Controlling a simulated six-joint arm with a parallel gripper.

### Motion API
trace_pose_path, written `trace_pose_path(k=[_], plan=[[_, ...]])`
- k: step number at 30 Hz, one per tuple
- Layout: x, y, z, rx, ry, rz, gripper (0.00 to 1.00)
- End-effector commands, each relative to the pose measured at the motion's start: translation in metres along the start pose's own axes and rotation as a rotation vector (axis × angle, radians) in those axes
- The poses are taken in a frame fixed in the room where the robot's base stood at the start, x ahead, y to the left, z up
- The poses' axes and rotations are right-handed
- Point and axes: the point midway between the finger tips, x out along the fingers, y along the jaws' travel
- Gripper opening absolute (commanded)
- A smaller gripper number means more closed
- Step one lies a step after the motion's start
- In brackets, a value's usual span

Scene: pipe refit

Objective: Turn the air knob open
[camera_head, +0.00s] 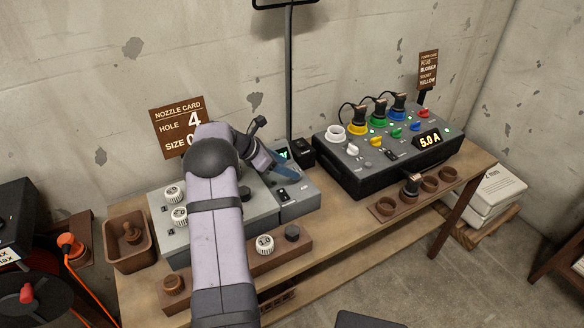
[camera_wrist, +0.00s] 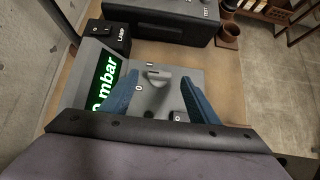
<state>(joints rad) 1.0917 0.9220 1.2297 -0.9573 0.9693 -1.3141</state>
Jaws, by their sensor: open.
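In the wrist view a small grey air knob (camera_wrist: 158,76) with a bar-shaped grip sits on a grey panel (camera_wrist: 190,80). Its bar lies roughly crosswise in the picture, with a "0" mark at its lower left and another mark above it. My gripper (camera_wrist: 159,74) is open, its two blue fingers on either side of the knob with a visible gap to each. In the head view my gripper (camera_head: 285,172) is over the small grey unit (camera_head: 298,206), and the knob is not clearly visible there. A green display (camera_wrist: 105,82) reads "mbar", its number partly cut off.
A black lamp box (camera_wrist: 108,34) stands beside the display. The black box with coloured plugs (camera_head: 385,150) is to the right. A nozzle box (camera_head: 165,225) with white-topped knobs lies left, partly behind my arm. Wooden holders (camera_head: 405,195) line the bench front.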

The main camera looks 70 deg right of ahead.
Motion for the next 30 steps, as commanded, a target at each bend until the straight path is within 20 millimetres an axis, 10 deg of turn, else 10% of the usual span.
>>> trace_pose_path(k=[20, 25, 30], plan=[[0.037, 0.0, 0.0, 0.001, 0.0, 0.001, 0.55], [0.037, 0.0, 0.0, 0.001, 0.0, 0.001, 0.16], [0.037, 0.0, 0.0, 0.003, -0.001, -0.002, 0.13]])
